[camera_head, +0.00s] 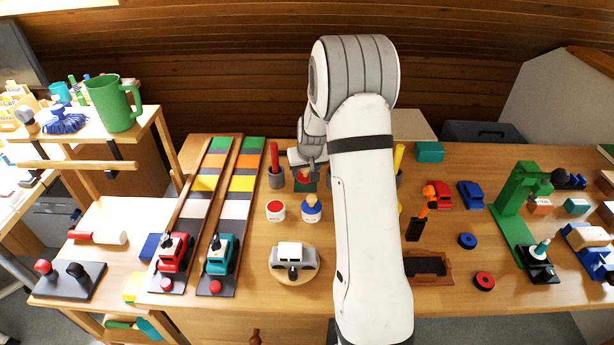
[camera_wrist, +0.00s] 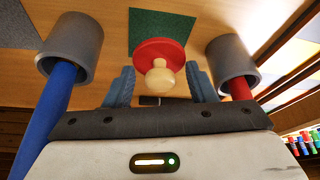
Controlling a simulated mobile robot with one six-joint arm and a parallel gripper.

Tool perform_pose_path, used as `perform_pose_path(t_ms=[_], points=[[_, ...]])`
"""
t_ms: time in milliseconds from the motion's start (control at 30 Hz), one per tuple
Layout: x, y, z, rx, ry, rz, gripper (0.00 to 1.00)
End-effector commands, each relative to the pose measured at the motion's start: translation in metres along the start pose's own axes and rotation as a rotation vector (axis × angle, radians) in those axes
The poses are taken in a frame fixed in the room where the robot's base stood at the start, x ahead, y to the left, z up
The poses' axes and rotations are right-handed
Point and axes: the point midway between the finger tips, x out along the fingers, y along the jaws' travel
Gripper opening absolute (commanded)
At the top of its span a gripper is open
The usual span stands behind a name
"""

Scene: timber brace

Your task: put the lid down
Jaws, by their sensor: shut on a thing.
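My gripper (camera_head: 305,170) is shut on a red lid (camera_wrist: 160,51) with a pale wooden knob (camera_wrist: 159,76). In the wrist view the knob is between the two fingers. The lid is upright, knob towards my gripper, over a dark green square (camera_wrist: 150,22) on the bench; I cannot tell whether it touches it. The lid also shows in the head view (camera_head: 304,177), partly hidden by my gripper. A white jar with a flat red top and no knob (camera_head: 276,211) stands nearer, left. A similar jar with a blue knobbed lid (camera_head: 311,209) stands beside it.
Grey cups flank the lid, one with a red stick (camera_head: 277,177) and one with a blue stick (camera_wrist: 60,105). A toy car on a round wooden board (camera_head: 294,262) stands in front. Striped ramps (camera_head: 241,185) are left. My arm hides the bench middle.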

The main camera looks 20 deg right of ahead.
Motion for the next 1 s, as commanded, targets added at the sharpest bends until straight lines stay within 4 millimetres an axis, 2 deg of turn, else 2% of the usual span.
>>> perform_pose_path(t_ms=[100,200,533,567,600,800,1000], points=[[0.018,0.0,0.008,0.0,-0.005,0.0,0.29],[0.025,0.0,0.011,0.0,-0.001,0.0,0.29],[0.029,0.0,0.013,0.001,0.0,0.0,0.29],[0.029,0.0,0.012,0.001,0.0,0.001,0.52],[0.028,0.0,0.012,0.001,0.0,0.001,0.55],[0.028,0.001,0.012,0.001,-0.001,0.001,0.71],[0.028,0.001,0.012,0.001,-0.001,0.001,0.73]])
